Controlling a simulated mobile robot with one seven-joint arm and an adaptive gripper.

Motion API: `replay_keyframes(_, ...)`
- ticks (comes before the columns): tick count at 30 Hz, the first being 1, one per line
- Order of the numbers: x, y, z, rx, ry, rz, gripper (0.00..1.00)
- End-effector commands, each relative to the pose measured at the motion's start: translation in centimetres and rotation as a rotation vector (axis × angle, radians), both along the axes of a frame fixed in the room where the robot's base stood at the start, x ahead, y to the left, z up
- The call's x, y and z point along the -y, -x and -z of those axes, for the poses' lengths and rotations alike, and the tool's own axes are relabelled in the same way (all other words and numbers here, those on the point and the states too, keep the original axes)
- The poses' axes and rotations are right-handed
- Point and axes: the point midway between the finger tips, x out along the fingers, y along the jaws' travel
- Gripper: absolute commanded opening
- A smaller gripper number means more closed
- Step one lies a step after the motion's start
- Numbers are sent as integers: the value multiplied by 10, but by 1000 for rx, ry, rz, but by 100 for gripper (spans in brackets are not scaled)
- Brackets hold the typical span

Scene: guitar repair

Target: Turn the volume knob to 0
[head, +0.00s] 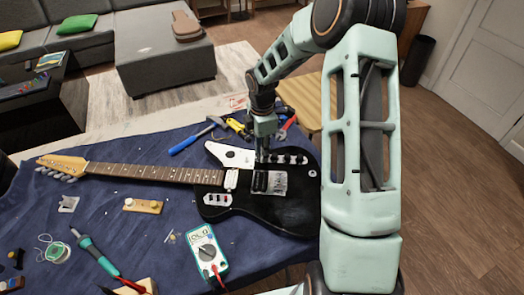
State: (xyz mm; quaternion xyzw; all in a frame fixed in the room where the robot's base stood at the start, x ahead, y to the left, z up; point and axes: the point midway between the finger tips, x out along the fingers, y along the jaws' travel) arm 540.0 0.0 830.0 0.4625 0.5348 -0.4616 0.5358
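A black electric guitar (260,212) lies on the blue cloth with its neck to the left. A small light control strip with a row of dark knobs (291,159) sits on the upper part of its body. I cannot read any markings, so the volume knob and its setting cannot be told. My gripper (262,158) points down over the body at the left end of this strip. It hides what is under it. I cannot tell whether its fingers are apart, or whether they touch a knob.
The blue cloth (100,215) covers the table. Pliers and a blue-handled tool (190,143) lie beyond the guitar. A multimeter (206,251), a soldering iron (95,252) and a wooden block (143,206) lie in front of it. My arm blocks the right side.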

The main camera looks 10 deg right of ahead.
Motion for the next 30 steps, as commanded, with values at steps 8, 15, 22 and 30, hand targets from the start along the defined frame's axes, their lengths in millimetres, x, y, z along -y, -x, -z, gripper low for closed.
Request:
replay_keyframes(8, 0, 1, 0, -1, 0, 0, 34)
replay_keyframes(15, 0, -1, -17, 3, 0, 2, 34)
replay_keyframes(22, 1, -1, -66, 5, 0, 2, 34)
replay_keyframes(30, 0, 0, -110, 2, 1, 1, 34)
